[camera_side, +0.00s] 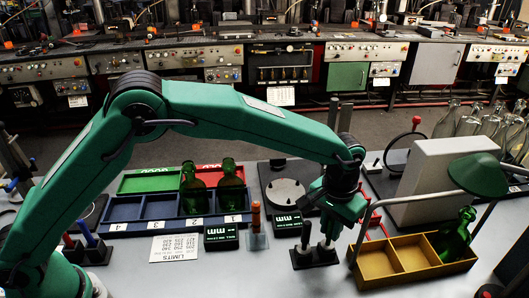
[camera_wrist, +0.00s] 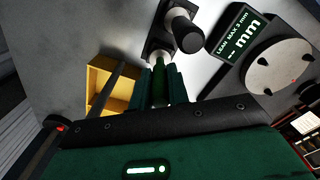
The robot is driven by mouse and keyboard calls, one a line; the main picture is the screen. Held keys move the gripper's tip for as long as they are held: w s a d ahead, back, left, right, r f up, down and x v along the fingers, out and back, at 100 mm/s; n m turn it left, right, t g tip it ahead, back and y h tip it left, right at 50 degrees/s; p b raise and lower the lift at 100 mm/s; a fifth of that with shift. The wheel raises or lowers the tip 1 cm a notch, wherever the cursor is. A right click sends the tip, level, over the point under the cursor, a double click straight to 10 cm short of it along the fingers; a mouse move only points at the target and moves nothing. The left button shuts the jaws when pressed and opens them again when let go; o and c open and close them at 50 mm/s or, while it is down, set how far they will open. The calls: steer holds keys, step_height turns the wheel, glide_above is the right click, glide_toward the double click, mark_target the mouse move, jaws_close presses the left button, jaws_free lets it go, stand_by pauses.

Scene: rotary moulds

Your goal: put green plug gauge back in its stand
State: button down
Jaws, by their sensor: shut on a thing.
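The green plug gauge (camera_wrist: 158,82) is between the dark green fingers of my gripper (camera_wrist: 160,92) in the wrist view, its pale metal end pointing to the stand. In the side view my gripper (camera_side: 332,226) points down and hides most of the gauge. A small black stand (camera_side: 314,256) is just below the fingers. A black-handled gauge (camera_side: 306,234) stands upright in it at left; its round black top (camera_wrist: 182,28) also shows in the wrist view. The held gauge's lower end is at or just above the stand's right side; I cannot tell whether it is seated.
A yellow bin (camera_side: 379,268) with a green bottle (camera_side: 458,236) is right of the stand. A blue compartment tray (camera_side: 125,213) with bottles is at left. The front table is clear.

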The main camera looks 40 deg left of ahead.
steer(key=shift+f, duration=0.1)
steer(key=c, duration=1.3)
jaws_free()
steer(key=shift+o, duration=0.2)
steer(key=shift+r, duration=3.9)
steer(key=shift+a+r, duration=0.1)
